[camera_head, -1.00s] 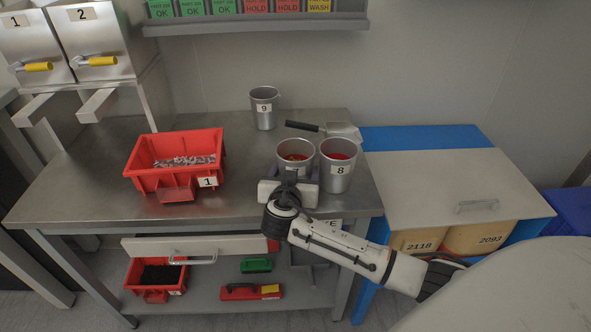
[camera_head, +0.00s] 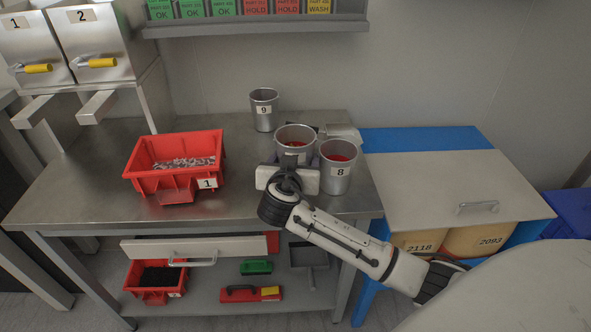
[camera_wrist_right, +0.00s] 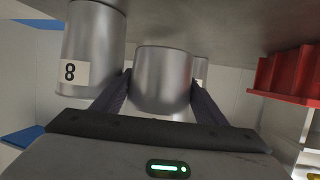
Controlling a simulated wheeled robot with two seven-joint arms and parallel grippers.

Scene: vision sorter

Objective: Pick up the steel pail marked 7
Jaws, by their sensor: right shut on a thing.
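My right gripper (camera_head: 297,160) is shut on a steel pail (camera_head: 295,134) with reddish contents. The pail is upright and appears raised a little above the table. The gripper hides most of its front, and its number cannot be read. In the right wrist view the same pail (camera_wrist_right: 162,80) sits between the two fingers (camera_wrist_right: 160,88). A steel pail marked 8 (camera_head: 337,182), with red contents, stands close on its right; it also shows in the wrist view (camera_wrist_right: 95,40). A pail marked 9 (camera_head: 264,118) stands behind. My left gripper is not in view.
A red bin marked 1 (camera_head: 150,184) stands left on the steel table (camera_head: 90,180). A scoop (camera_head: 343,131) lies behind the pails. A bench with a pale lid (camera_head: 440,180) adjoins at right. The table between bin and pails is clear.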

